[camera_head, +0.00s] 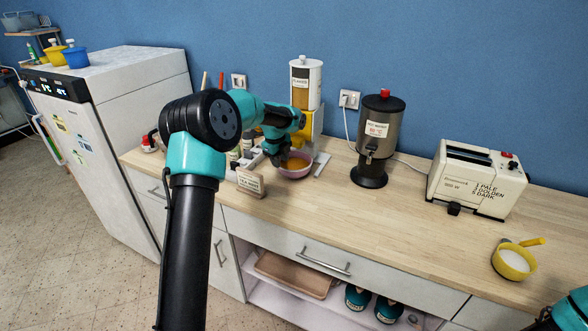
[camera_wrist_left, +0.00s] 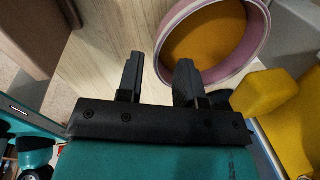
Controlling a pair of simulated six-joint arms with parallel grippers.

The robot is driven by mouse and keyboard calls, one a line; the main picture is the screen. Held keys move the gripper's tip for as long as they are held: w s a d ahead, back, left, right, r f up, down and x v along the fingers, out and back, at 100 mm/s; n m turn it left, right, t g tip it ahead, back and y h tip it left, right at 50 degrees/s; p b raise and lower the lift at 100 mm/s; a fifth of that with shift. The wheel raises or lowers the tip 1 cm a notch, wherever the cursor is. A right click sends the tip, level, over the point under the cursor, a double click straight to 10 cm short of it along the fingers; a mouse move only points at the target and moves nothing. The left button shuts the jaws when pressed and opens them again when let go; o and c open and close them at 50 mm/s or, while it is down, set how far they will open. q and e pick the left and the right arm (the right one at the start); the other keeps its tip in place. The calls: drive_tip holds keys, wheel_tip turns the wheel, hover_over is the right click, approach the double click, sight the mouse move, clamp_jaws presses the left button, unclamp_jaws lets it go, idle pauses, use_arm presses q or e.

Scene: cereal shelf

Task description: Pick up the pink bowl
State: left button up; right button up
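The pink bowl (camera_head: 296,170) stands on the counter below the cereal dispenser, with orange-brown contents. It also shows in the left wrist view (camera_wrist_left: 262,52), its rim at the upper right. My left gripper (camera_head: 277,158) is at the bowl's left side in the head view. In the wrist view the left gripper's two fingers (camera_wrist_left: 158,72) are apart, with the bowl's near rim close to the gap between their tips. Whether a finger touches the bowl cannot be told. My right arm shows only at the lower right corner of the head view; its gripper is out of frame.
A yellow cereal dispenser (camera_head: 306,84) stands behind the bowl. A small sign (camera_head: 250,183) stands in front to the left. A dark dispenser (camera_head: 376,140), a toaster (camera_head: 476,178) and a yellow bowl (camera_head: 514,262) are to the right. The front middle counter is clear.

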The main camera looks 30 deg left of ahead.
sight(283, 169)
use_arm(q)
drive_tip(key=shift+w+d+f, duration=0.1)
drive_tip(key=shift+w+f, duration=0.15)
drive_tip(key=shift+f, duration=1)
drive_tip(key=shift+w+d+f, duration=0.1)
drive_tip(key=shift+w+f, duration=0.1)
drive_tip(key=shift+f, duration=1.05)
clamp_jaws()
